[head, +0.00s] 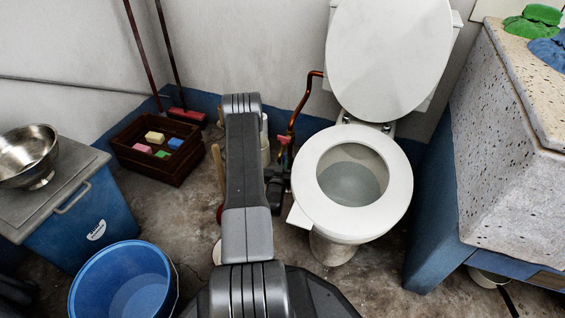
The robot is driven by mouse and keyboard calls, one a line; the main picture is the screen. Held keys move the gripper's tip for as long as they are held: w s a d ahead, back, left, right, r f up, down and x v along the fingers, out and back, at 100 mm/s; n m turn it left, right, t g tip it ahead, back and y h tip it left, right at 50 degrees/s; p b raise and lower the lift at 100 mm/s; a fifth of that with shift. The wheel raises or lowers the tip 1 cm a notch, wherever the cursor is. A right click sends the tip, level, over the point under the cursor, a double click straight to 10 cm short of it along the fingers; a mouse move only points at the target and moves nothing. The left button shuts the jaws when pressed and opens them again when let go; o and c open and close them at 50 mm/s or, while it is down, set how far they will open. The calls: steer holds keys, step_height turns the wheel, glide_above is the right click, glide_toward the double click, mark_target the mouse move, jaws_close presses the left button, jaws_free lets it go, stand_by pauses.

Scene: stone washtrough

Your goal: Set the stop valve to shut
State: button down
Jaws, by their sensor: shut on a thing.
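The stop valve (284,141) sits low on the copper pipe (297,112), by the back wall and left of the toilet. A small reddish part of it shows. My dark gripper (283,168) is at the valve, just below and in front of that part, and is shut on it. My arm and the gripper's body hide much of the valve, so I cannot tell the angle of its handle.
The toilet (399,178) stands close to my gripper's right, its lid up. A blue bucket (122,284), a wooden crate (130,150) with sponges and a blue bin (75,222) stand left. A speckled stone trough (500,140) is at right.

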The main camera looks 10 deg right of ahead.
steer(key=shift+w+a+n, duration=0.55)
steer(key=shift+a+n, duration=0.2)
steer(key=shift+n, duration=0.45)
steer(key=shift+w+a+f+n+g, duration=0.15)
steer(key=shift+w+a+n+g, duration=0.3)
steer(key=shift+n, duration=0.45)
steer(key=c, duration=1.4)
jaws_free()
steer(key=p+v, duration=0.4)
steer(key=v, duration=0.9)
steer(key=shift+s, duration=0.35)
